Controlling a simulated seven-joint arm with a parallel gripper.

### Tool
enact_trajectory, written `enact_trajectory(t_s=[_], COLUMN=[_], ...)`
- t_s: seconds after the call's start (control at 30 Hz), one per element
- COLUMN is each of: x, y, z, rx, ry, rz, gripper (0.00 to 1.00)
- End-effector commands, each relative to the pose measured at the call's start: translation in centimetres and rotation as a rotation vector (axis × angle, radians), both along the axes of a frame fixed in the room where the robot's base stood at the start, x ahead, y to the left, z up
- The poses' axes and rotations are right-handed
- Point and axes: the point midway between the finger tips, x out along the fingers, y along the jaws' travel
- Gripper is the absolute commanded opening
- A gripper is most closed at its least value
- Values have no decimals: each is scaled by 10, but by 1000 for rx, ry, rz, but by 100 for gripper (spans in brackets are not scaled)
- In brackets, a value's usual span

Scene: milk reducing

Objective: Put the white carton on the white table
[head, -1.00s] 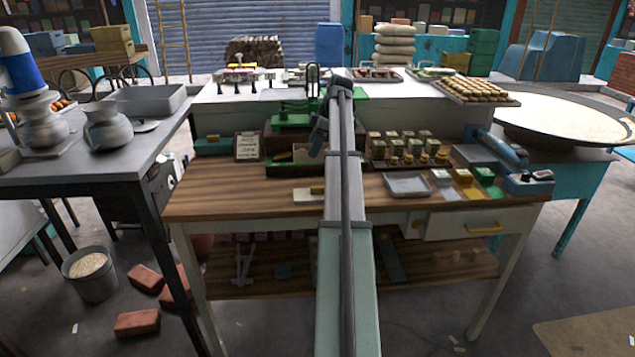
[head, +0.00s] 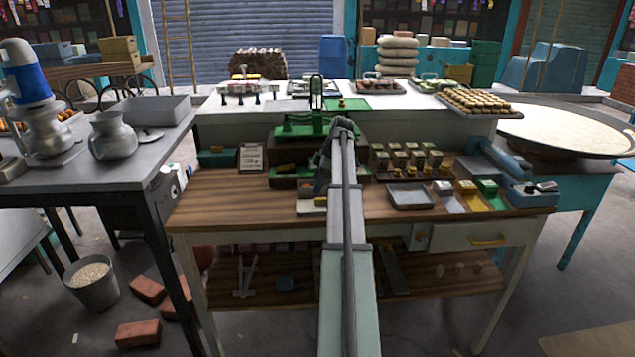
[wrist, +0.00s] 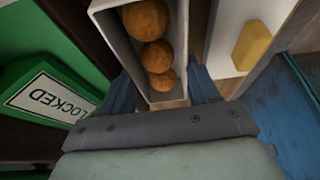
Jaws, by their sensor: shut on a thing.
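The white carton (wrist: 110,28) is a narrow open-topped box holding orange balls (wrist: 157,55) in a row. In the wrist view it stands between the two blue fingers of my gripper (wrist: 162,80), which is shut on it. The white table (head: 215,103) is the long white-topped counter behind the bench. I cannot tell whether the carton touches the bench.
A green scale (head: 300,130) stands behind my gripper. A green "LOCKED" sign (wrist: 50,98) and a yellow block (wrist: 253,44) flank the carton closely. Small jars and trays (head: 410,196) fill the bench's right. The counter carries trays, including a loaded one (head: 478,102); a green mat (head: 348,104) lies there.

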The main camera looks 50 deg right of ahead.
Motion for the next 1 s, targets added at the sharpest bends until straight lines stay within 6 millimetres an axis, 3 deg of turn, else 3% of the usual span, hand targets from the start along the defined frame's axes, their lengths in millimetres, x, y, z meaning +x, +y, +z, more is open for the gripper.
enact_trajectory(t_s=[0.1, 0.13, 0.23, 0.63, 1.0], x=[0, 0, 0, -2, -19], y=[0, 0, 0, -3, -21], z=[-1, -1, -1, 8, 67], rx=[0, 0, 0, 0, -1], ry=[0, 0, 0, 0, -1], rz=[0, 0, 0, -1, -2], gripper=[28, 62, 72, 72, 72])
